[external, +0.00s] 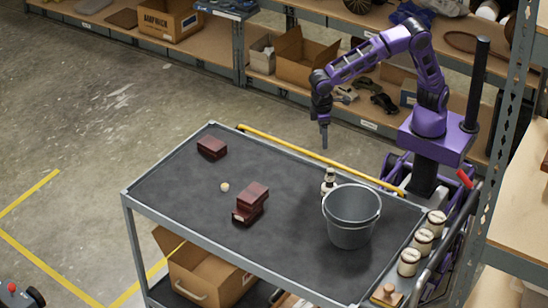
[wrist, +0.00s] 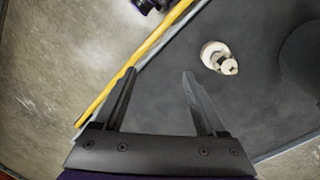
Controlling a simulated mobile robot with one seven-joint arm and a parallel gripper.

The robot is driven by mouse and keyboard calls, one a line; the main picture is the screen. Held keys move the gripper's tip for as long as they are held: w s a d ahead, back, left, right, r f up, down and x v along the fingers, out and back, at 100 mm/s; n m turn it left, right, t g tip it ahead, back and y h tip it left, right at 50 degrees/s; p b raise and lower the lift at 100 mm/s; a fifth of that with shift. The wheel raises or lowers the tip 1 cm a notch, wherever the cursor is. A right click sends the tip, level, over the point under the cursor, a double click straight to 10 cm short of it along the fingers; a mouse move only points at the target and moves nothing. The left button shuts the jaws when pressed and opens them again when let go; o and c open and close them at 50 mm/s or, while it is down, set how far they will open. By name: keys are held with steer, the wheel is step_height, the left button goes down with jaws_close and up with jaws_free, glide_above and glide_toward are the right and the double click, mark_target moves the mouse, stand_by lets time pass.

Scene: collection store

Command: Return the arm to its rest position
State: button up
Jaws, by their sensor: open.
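My purple arm (external: 358,62) reaches out to the left from its base at the right end of the cart. My gripper (external: 324,137) points down above the cart's far edge, near the yellow strip. In the wrist view my gripper (wrist: 158,78) is open, with two dark fingers apart and nothing between them.
The cart top (external: 180,185) holds a grey bucket (external: 350,218), dark red boxes (external: 252,197) and (external: 212,147), and a small pale round thing (external: 224,187). Cream jars (external: 409,262) stand at the right end. Loaded shelves (external: 200,45) run behind. A dark post (external: 476,85) rises beside my arm.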

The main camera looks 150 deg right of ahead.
steer(key=w+a+r+n+t+h, duration=0.25)
steer(key=w+r+n+t, duration=0.3)
steer(key=r, duration=0.85)
steer(key=w+a+r+n+t+h, duration=0.25)
steer(key=w+r+n+t, duration=0.3)
steer(key=r, duration=0.75)
steer(key=w+a+r+n+t+h, duration=0.1)
steer(key=w+r+n+t+h, duration=0.35)
steer(key=r, duration=0.95)
steer(key=s+f+m+g+y, duration=0.25)
steer(key=s+f+y, duration=0.4)
steer(key=f, duration=0.65)
steer(key=s+a+f+m+g+y, duration=0.1)
steer(key=s+a+f+g, duration=0.1)
steer(key=s+a+f, duration=0.3)
steer(key=s+a+f+m+g+y+p, duration=0.1)
steer(key=s+a+f, duration=0.4)
steer(key=s, duration=0.7)
steer(key=s+a+f+g+y+p, duration=0.1)
steer(key=s+a+f+g, duration=0.1)
steer(key=s+a+f, duration=0.3)
steer(key=s+a, duration=0.2)
steer(key=s, duration=0.1)
steer(key=shift+s+a+f+m+g, duration=0.15)
steer(key=shift+f+m+g, duration=0.05)
steer(key=shift+m+g, duration=0.2)
